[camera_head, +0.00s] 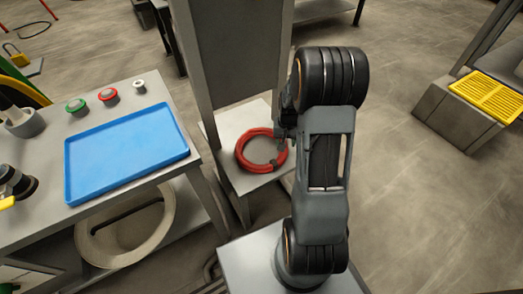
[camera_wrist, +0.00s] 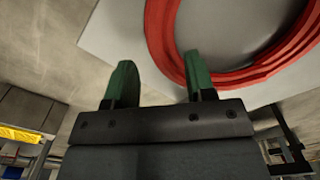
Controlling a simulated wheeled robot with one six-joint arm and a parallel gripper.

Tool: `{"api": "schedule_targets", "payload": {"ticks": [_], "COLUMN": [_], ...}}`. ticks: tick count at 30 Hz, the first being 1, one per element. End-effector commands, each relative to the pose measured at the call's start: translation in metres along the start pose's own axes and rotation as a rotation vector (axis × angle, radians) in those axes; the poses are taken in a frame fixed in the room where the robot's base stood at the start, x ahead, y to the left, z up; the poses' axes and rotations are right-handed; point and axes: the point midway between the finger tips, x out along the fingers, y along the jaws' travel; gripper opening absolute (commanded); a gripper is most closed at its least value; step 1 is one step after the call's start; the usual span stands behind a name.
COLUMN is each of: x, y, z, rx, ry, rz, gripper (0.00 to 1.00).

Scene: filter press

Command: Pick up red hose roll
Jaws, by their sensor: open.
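The red hose roll (camera_head: 243,157) lies flat as a ring on a light grey stand (camera_head: 228,122) in the head view. In the wrist view, part of the red hose roll (camera_wrist: 166,38) fills the top right, over the pale stand top (camera_wrist: 118,30). My gripper (camera_head: 284,141) is at the right side of the roll in the head view, partly hidden by my arm. In the wrist view, my gripper (camera_wrist: 160,82) has two green fingertips spread apart with nothing between them. The right fingertip appears close to the hose; I cannot tell whether it touches.
A tall grey panel (camera_head: 235,50) rises behind the stand. A grey block with a yellow grate (camera_head: 488,94) stands far right. The floor right of my arm is clear.

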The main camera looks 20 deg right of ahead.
Motion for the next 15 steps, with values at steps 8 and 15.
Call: {"api": "schedule_targets", "payload": {"ticks": [8, 15], "x": [0.035, 0.051], "y": [0.0, 0.0], "z": [-0.003, -0.003], "rx": [0.0, 0.0], "ry": [-0.003, -0.001], "rz": [0.0, 0.001], "gripper": [0.5, 0.5]}}
